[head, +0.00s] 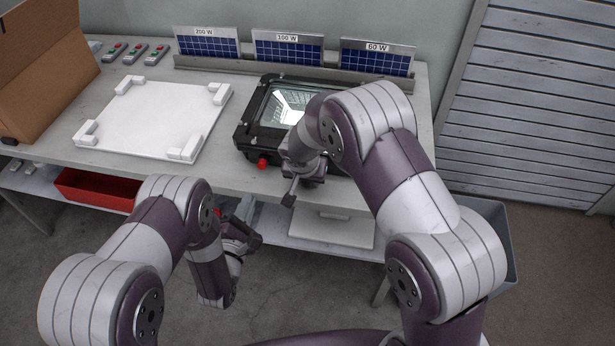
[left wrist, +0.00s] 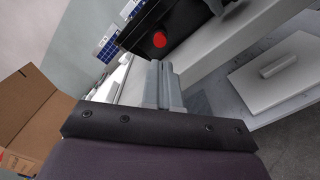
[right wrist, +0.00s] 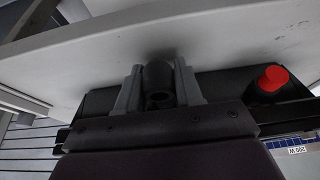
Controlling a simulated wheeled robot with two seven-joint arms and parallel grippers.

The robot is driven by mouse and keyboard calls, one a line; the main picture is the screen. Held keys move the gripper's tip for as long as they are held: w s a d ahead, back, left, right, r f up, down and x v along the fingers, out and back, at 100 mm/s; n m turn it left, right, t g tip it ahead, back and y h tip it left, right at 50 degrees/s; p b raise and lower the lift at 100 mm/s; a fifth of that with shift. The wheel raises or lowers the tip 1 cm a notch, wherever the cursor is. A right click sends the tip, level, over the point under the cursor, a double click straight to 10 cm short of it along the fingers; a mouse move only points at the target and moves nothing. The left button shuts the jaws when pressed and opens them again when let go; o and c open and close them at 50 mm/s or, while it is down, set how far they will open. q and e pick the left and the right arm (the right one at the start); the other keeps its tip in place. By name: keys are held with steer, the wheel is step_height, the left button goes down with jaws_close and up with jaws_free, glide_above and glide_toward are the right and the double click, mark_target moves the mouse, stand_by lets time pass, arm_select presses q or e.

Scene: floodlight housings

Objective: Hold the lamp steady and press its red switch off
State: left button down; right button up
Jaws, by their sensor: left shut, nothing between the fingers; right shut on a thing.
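The lamp (head: 268,108) is a black floodlight lying glass up near the table's front edge. Its red switch (head: 262,162) sticks out of the front side; it also shows in the left wrist view (left wrist: 159,40) and the right wrist view (right wrist: 272,78). My right gripper (right wrist: 158,92) is shut on a dark round stub (right wrist: 158,76) on the lamp's side, beside the switch. In the head view my right arm hides this grip and part of the lamp. My left gripper (left wrist: 160,82) is shut and empty, in front of the table and below the switch, apart from it.
A white board with corner blocks (head: 150,120) lies left of the lamp. Solar panels marked 200 W (head: 207,44), 100 W (head: 288,48) and 60 W (head: 377,58) stand behind. A cardboard box (head: 45,75) is far left. A red bin (head: 95,190) is below the tabletop.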

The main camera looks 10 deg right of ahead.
mark_target(262, 164)
arm_select(q)
steer(key=w+d+m+y, duration=0.1)
steer(key=m+y, duration=0.3)
steer(key=m, duration=0.4)
steer(key=w+d+m+g+y, duration=0.1)
steer(key=w+m+y, duration=0.2)
steer(key=m, duration=0.4)
steer(key=w+d+m+y, duration=0.1)
steer(key=w+m+y, duration=0.1)
steer(key=m+y, duration=0.4)
steer(key=shift+w+d+m+g, duration=0.1)
steer(key=shift+d+m+g, duration=0.05)
steer(key=shift+m, duration=0.5)
steer(key=shift+w+d+m+g, duration=0.1)
steer(key=shift+d+m+g, duration=0.05)
steer(key=shift+m, duration=0.5)
stand_by(0.4)
steer(key=shift+w+d, duration=0.2)
steer(key=shift+w, duration=0.25)
